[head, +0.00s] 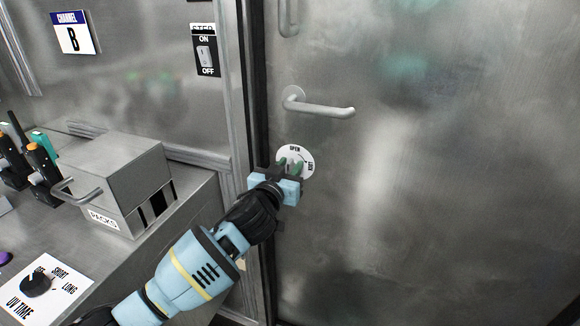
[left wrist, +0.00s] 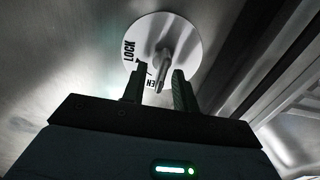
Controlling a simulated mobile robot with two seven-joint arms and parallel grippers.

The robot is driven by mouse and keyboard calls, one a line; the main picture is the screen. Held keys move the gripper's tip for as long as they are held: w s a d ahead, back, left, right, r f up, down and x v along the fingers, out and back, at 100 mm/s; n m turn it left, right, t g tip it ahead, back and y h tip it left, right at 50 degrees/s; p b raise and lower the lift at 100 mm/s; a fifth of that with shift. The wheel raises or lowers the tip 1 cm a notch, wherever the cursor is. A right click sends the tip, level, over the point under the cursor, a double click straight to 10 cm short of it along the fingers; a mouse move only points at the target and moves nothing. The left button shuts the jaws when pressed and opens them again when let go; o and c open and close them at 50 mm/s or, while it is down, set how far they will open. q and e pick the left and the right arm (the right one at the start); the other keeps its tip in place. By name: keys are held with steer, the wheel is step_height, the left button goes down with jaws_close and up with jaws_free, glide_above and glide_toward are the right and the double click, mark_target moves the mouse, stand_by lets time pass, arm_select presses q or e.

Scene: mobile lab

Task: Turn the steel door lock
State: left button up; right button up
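The steel door (head: 430,180) fills the right of the head view. Its lock has a round white plate (head: 306,157) below the lever handle (head: 320,107). In the left wrist view the plate (left wrist: 190,40) reads LOCK, with part of OPEN showing, and a small metal turn knob (left wrist: 162,62) stands out from it. My left gripper (head: 290,166) is right at the plate and hides part of it. In the left wrist view its fingers (left wrist: 158,80) are apart, one on each side of the knob's end, with visible gaps. My right gripper is not in view.
The door frame (head: 238,85) runs just left of the lock. A steel box labelled PACKS (head: 125,175) stands on the bench at left, near a UV TIME dial (head: 38,283). An ON/OFF switch (head: 206,55) is on the wall.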

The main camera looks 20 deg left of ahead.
arm_select(q)
steer(key=shift+w, duration=0.35)
jaws_close()
